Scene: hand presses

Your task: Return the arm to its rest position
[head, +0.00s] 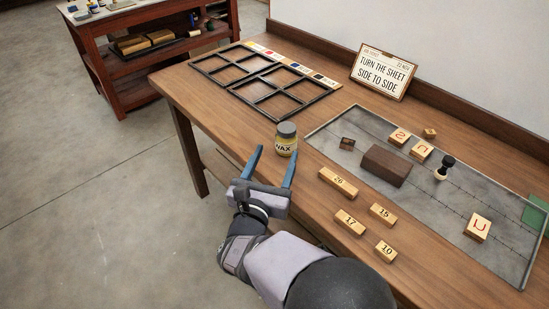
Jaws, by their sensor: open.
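My gripper (271,166) is in the head view at the front edge of the wooden table (198,107). Its two blue fingers are spread apart, with nothing seen between them. A wax jar (286,140) with a dark lid stands upright on the table just beyond the right fingertip. I cannot tell whether the finger touches the jar. My arm reaches in from the bottom of the view, and its dark rounded joint hides part of the table's front edge.
Several numbered wooden blocks (338,182) lie right of my gripper. Behind them, a grey metal sheet (335,130) carries letter blocks (477,227), a brown block (386,165) and a stamp (444,167). A black divided frame (233,84) lies at the far left; a sign (383,72) stands behind.

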